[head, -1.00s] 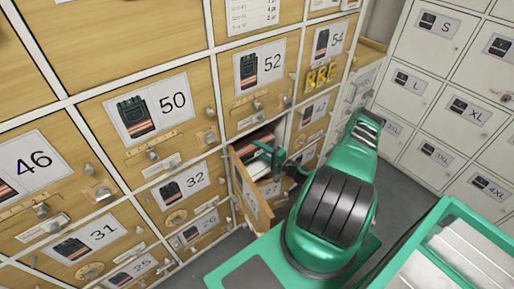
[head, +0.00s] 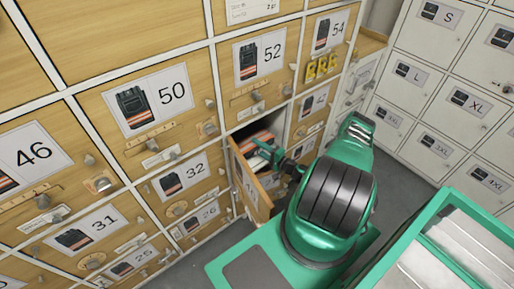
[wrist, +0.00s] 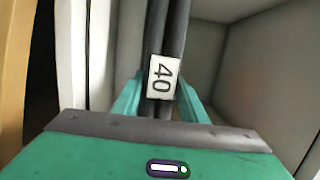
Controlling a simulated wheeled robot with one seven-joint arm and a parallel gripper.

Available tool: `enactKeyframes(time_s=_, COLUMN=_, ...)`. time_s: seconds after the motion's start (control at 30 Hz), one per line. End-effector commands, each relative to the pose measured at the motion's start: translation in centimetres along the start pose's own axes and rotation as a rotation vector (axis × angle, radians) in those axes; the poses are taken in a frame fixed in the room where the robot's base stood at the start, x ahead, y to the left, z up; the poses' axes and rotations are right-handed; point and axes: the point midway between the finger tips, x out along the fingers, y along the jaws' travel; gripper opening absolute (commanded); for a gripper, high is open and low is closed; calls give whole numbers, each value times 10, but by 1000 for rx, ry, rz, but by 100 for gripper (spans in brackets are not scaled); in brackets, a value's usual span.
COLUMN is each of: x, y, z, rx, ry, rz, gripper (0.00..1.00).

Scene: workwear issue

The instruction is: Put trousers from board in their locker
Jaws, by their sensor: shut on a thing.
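In the head view, my gripper (head: 268,153) is at the mouth of an open locker (head: 283,122) below number 52. Its wooden door (head: 252,185) is swung out to the left, and its number is too small to read. Something with orange and white stripes shows inside; I cannot tell whether it is the held trousers.
Shut wooden lockers with number cards, such as 50 (head: 195,75) and 32 (head: 205,170), surround the open one, with knobs sticking out. White size lockers (head: 425,105) stand at right. A green-rimmed bin (head: 405,250) is at lower right.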

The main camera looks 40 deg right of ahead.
Motion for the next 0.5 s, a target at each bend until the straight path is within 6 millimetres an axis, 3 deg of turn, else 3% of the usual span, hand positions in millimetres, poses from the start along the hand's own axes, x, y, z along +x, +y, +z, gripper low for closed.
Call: enactKeyframes(time_s=0.5, x=0, y=3, z=-1, rx=-1, ry=1, rz=-4, gripper=0)
